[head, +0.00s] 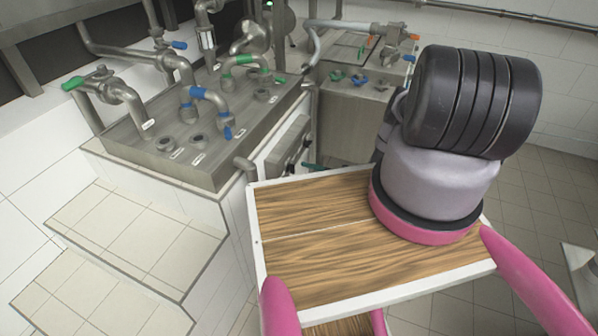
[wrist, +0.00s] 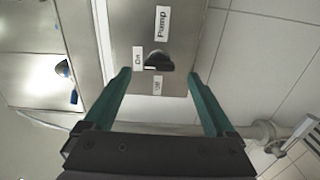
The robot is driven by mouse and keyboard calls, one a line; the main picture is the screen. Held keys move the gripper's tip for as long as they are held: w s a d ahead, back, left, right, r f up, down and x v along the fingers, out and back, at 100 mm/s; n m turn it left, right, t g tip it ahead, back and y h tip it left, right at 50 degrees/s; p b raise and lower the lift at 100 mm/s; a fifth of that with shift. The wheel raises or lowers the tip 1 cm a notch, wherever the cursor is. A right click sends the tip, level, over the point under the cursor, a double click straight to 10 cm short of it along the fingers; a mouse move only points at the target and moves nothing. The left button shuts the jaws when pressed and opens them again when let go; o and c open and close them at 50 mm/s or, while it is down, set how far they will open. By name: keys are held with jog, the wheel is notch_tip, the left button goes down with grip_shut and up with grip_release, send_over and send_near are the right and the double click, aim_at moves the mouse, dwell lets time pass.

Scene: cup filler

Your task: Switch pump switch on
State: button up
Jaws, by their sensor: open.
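The pump switch (wrist: 158,61) is a dark knob on a metal panel in the wrist view. The labels "Pump" (wrist: 162,22), "On" (wrist: 138,57) and "Off" (wrist: 157,86) surround it. I cannot tell which label the knob points at. My gripper (wrist: 158,75) is open and empty, its two green fingers pointing at the panel. The knob appears between the fingertips, one on each side; contact cannot be made out. In the head view a bit of a green finger (head: 314,166) shows by the metal cabinet, and my arm hides most of the gripper.
A steel counter (head: 225,175) with pipes and blue and green valve handles stands at the left. Another steel unit (head: 345,115) stands behind my arm. Tiled steps (head: 130,240) are at the lower left. A blue-handled fitting (wrist: 68,75) shows in the wrist view.

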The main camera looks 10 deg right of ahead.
jog(key=v, duration=0.6)
dwell(0.3)
